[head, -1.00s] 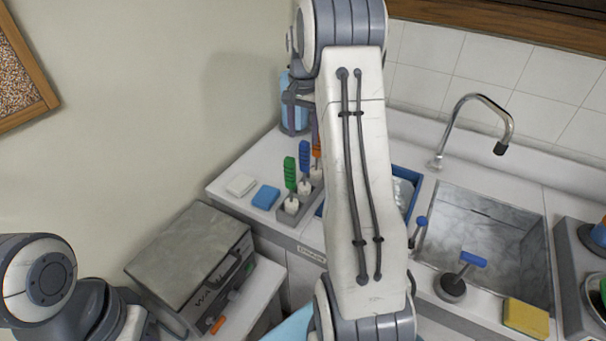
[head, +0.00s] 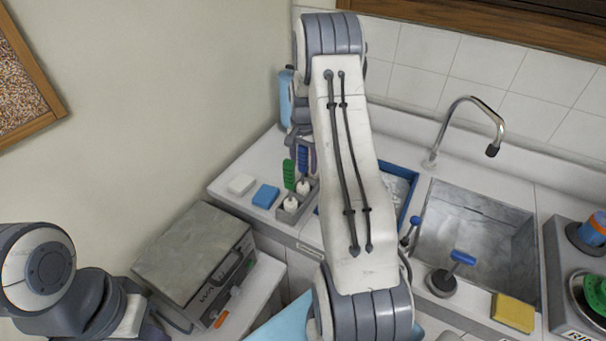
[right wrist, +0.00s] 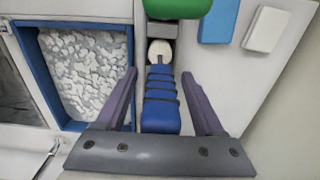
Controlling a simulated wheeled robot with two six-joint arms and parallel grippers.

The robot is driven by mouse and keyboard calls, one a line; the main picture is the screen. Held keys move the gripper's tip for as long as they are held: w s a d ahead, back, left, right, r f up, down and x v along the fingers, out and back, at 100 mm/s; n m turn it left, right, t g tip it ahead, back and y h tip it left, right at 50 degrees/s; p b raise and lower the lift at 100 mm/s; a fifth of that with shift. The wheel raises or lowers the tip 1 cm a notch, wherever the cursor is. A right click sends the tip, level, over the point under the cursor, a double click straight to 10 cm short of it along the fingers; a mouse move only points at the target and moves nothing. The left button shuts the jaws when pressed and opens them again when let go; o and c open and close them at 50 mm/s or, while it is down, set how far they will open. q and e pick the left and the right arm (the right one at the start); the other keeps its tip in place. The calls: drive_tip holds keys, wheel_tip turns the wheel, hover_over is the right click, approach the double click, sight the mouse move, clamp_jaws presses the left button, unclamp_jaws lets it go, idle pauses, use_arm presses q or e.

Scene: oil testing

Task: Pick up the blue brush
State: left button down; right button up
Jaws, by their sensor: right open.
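The blue brush (head: 302,160) stands upright in a grey holder (head: 289,215) on the counter, beside the green brush (head: 289,173). In the right wrist view the blue brush's ribbed handle (right wrist: 160,118) lies between my two open fingers, with a gap on each side. A white round part (right wrist: 160,52) of it shows beyond the handle. My right gripper (right wrist: 160,73) is open around the handle, and nothing is gripped. In the head view it is partly hidden by my own arm. My left arm shows at the lower left, with its gripper out of view.
The green brush (right wrist: 178,8) stands close by. A blue sponge (head: 265,196) and a white block (head: 241,184) lie left of the holder. A blue tray (head: 413,190) with whitish contents is on the right, then the sink (head: 470,225) and faucet (head: 495,125).

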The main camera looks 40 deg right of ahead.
clamp_jaws()
drive_tip(key=shift+r, duration=0.15)
